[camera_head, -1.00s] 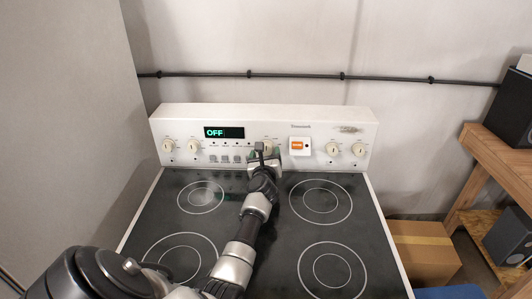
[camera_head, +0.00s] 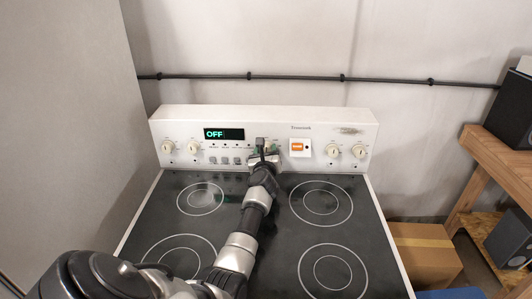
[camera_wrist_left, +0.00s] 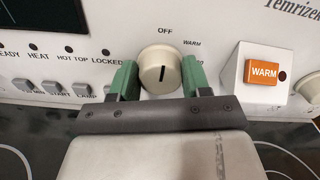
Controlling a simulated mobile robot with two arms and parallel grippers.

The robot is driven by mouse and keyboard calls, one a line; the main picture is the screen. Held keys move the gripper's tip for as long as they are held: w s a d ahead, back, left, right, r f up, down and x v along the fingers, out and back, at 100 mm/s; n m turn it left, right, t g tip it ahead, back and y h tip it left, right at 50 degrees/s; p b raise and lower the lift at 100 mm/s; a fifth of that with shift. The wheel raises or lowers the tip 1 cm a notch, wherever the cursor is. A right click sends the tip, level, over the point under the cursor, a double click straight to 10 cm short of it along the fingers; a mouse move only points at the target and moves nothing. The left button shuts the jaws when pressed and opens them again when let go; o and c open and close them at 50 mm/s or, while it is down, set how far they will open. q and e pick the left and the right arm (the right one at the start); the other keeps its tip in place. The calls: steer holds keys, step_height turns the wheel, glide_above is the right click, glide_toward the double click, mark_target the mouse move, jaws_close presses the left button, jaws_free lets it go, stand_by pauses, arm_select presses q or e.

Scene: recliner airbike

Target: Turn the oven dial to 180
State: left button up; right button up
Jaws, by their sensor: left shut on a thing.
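The oven dial (camera_wrist_left: 161,60) is a cream round knob on the stove's white back panel, with a dark line on its face. The line stands about upright, toward the printed OFF. My left gripper (camera_wrist_left: 159,78) has its green-padded fingers on either side of the dial, shut on it. In the head view the left gripper (camera_head: 264,150) is at the panel and mostly hides the dial. The display (camera_head: 224,133) reads OFF in green. The temperature marks around the dial are largely hidden; I cannot read 180. My right gripper is not in view.
An orange WARM switch (camera_wrist_left: 264,72) sits just right of the dial. Other knobs (camera_head: 194,147) are at both ends of the panel. The black cooktop (camera_head: 320,235) below is clear except for my arm. A grey wall panel (camera_head: 70,130) stands at the left.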

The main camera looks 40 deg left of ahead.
arm_select(q)
steer(key=m+p, duration=0.2)
steer(key=m, duration=0.4)
steer(key=m+p, duration=0.2)
steer(key=m, duration=0.4)
steer(key=m+p, duration=0.2)
steer(key=m, duration=0.4)
steer(key=shift+w+d+f+p, duration=0.15)
steer(key=shift+d+f+p, duration=0.05)
steer(key=shift+d+p, duration=0.1)
steer(key=m+p, duration=0.1)
steer(key=m, duration=0.2)
steer(key=shift+f+m, duration=0.15)
steer(key=shift+m, duration=1.15)
steer(key=o, duration=0.9)
